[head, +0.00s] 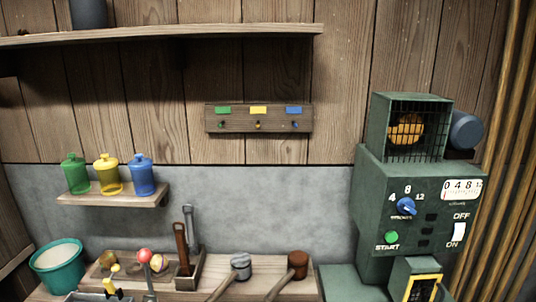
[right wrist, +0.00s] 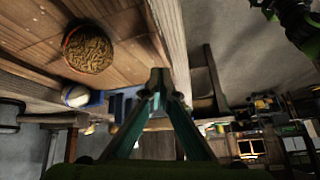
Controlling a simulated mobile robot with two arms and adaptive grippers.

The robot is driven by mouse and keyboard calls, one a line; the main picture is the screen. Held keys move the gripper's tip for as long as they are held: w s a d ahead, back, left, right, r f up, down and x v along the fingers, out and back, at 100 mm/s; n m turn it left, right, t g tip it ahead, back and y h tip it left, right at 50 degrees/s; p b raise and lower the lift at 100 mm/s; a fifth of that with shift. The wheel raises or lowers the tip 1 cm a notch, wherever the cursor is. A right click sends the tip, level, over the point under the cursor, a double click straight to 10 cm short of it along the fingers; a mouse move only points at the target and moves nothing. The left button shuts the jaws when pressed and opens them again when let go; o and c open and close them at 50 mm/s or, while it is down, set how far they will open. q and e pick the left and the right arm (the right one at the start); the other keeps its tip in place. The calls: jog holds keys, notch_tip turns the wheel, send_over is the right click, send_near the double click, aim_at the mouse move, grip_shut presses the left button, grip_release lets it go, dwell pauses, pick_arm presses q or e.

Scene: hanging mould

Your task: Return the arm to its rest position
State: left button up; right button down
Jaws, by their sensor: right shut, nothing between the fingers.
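My right gripper (right wrist: 160,80) shows in the right wrist view as two green fingers that meet at their tips. It is shut and holds nothing. It seems to hang in free space, with nothing visibly touching it. Neither of my arms shows in the head view, and my left gripper is not in view.
In the head view a green machine (head: 415,205) stands at the right. A small shelf (head: 115,196) holds three coloured bottles, above a bench with a teal bucket (head: 58,268) and mallets. A long shelf (head: 200,33) runs above. The right wrist view shows a round container (right wrist: 88,50).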

jog(key=s+d+m+t+h, duration=0.15)
jog(key=s+d+m, duration=0.3)
jog(key=d, duration=0.45)
jog(key=s+d+m+h, duration=0.35)
jog(key=s+d, duration=0.25)
jog(key=d, duration=0.3)
jog(key=s+d+m+t+h, duration=0.1)
jog(key=s+d+m+h, duration=0.1)
jog(key=s+d+m, duration=0.45)
notch_tip(320, 180, down, 27)
jog(key=d+n+g, duration=0.2)
jog(key=n, duration=0.1)
jog(key=s+d+f, duration=0.2)
jog(key=s+f, duration=1.3)
jog(key=s, duration=0.2)
jog(key=shift+s+d+f+g, duration=0.2)
jog(key=shift+d+f+g, duration=0.05)
jog(key=shift+f+g, duration=0.1)
